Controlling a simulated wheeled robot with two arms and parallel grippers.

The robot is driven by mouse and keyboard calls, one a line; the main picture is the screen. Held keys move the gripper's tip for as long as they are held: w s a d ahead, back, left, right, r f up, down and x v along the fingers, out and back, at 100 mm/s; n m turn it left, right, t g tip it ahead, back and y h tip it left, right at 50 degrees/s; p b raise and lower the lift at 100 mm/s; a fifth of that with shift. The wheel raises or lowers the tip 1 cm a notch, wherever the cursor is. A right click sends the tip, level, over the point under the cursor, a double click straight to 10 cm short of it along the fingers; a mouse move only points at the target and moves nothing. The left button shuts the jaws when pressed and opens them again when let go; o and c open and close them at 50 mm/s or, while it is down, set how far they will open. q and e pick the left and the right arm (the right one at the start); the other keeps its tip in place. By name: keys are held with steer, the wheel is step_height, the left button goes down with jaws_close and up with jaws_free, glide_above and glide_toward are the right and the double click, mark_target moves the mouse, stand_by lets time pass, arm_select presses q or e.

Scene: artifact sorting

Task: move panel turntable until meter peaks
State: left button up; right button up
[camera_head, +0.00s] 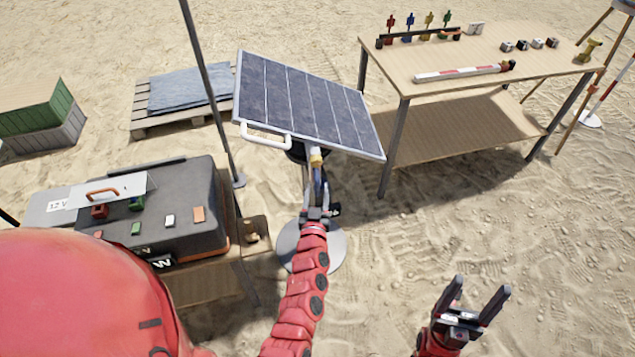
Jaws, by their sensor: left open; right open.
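The solar panel (305,100) is tilted on a stand with a round grey base (334,250). A white handle (265,134) runs along its near left edge. A dark round part, likely the turntable (298,152), shows partly under the panel. My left gripper (316,175) is open just below the panel, close to a yellow piece (316,158); I cannot tell whether it touches. My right gripper (478,300) is open and empty over sand at the lower right.
The dark case (190,190) with coloured blocks sits on a low stand at left, beside a thin pole (210,90). A wooden table (480,65) with small items stands at back right. A pallet (140,120) and crates (42,120) lie behind left.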

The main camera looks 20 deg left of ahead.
arm_select(q)
steer(key=shift+x, duration=1.05)
jaws_close()
stand_by(0.7)
